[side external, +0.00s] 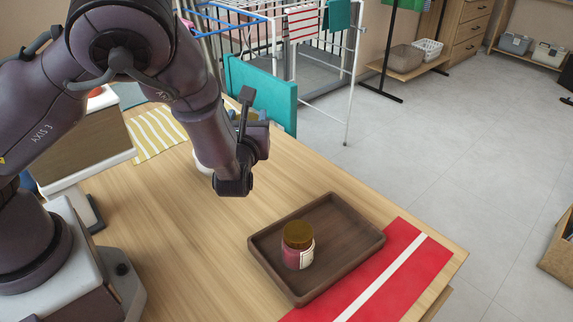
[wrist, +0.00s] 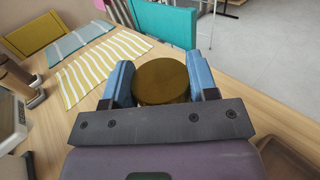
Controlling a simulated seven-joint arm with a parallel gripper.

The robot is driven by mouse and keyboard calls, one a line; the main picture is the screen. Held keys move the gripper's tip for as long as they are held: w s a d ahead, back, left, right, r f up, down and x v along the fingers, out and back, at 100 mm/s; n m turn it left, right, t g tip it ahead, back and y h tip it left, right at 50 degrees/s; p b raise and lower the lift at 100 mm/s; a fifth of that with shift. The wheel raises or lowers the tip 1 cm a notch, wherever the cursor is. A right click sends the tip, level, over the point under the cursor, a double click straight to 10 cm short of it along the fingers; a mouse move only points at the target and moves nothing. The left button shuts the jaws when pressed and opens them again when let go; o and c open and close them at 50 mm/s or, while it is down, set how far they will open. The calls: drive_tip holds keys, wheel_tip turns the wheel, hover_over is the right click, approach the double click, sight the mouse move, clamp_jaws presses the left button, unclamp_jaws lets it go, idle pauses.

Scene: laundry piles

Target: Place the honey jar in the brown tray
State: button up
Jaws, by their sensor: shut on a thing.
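My gripper (wrist: 160,86) is shut on a jar with a round gold-brown lid (wrist: 161,80), one blue finger on each side in the wrist view. I take this as the honey jar; only its lid shows clearly there, and my arm mostly hides it in the side external view. My gripper (side external: 240,150) is over the table, behind and left of the brown tray (side external: 345,262). The tray lies flat and also shows at the lower right of the wrist view (wrist: 284,158). Another jar with a gold lid and dark red contents (side external: 298,246) stands upright in the tray.
A red cloth with a white stripe (side external: 402,262) lies right of the tray. A yellow-striped cloth (side external: 157,135) lies at the back left of the wooden table (side external: 180,235). A drying rack (side external: 352,85) with a teal cloth (side external: 262,92) stands beyond the table edge.

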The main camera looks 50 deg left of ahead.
drive_tip(key=s+d+m+t+h, duration=0.1)
drive_tip(key=s+d, duration=0.2)
drive_tip(key=d, duration=0.6)
drive_tip(key=s+d+t+h, duration=0.1)
drive_tip(key=s+d, duration=0.3)
drive_tip(key=d, duration=0.5)
drive_tip(key=shift+w+d+f, duration=0.9)
drive_tip(key=shift+w+f, duration=1.1)
drive_tip(key=shift+w, duration=0.1)
drive_tip(key=shift+w+d+f, duration=0.85)
drive_tip(key=shift+w+f, duration=1.1)
drive_tip(key=shift+w, duration=0.15)
drive_tip(key=shift+w+d+f, duration=0.9)
drive_tip(key=shift+w+f, duration=1.1)
drive_tip(key=shift+w, duration=0.1)
drive_tip(key=shift+f, duration=0.15)
drive_tip(key=o, duration=1.1)
drive_tip(key=shift+o, duration=0.2)
